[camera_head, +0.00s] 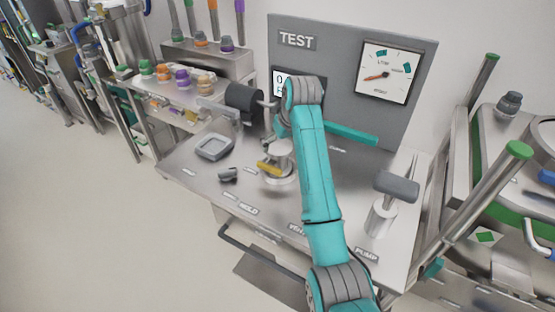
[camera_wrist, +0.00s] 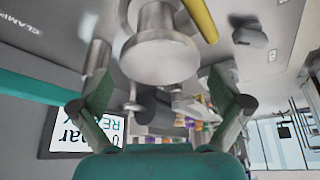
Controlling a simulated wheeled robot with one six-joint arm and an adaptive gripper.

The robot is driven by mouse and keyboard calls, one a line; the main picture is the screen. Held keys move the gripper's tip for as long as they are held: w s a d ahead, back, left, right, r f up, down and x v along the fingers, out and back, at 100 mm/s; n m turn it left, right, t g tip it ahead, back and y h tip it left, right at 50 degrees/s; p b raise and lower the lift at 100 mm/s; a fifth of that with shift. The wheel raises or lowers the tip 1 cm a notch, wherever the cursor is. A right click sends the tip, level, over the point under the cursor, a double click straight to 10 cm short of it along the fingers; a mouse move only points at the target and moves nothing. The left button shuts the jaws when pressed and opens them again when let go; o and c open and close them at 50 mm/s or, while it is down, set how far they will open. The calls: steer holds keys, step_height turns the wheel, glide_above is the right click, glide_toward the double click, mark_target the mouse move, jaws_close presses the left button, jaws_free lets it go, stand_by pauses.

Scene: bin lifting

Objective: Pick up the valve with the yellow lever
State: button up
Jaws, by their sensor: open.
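The valve (camera_head: 281,152) is a silver body with round flanges and a yellow lever (camera_head: 268,168). It stands on the metal bench, left of my teal arm in the head view. In the wrist view the valve's round silver flange (camera_wrist: 160,57) is large at the top centre, and part of the yellow lever (camera_wrist: 200,18) shows beside it at the top edge. My gripper (camera_wrist: 160,88) is open, its green-padded fingers spread left and right of the flange in the picture. I cannot tell whether they touch it. In the head view my gripper is not clearly seen behind the arm.
A grey test panel with a gauge (camera_head: 388,73) stands behind the bench. A dark cylinder (camera_head: 243,97) is left of my arm. A grey square device (camera_head: 213,147) and a small dark part (camera_head: 228,174) lie left of the valve. A pump handle (camera_head: 396,187) stands right.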

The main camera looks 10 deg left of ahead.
mark_target(280, 147)
steer(key=shift+x, duration=1.75)
steer(key=c, duration=1.4)
steer(key=shift+w+r, duration=0.1)
steer(key=shift+r, duration=0.6)
step_height(280, 147, up, 27)
steer(key=shift+f, duration=0.1)
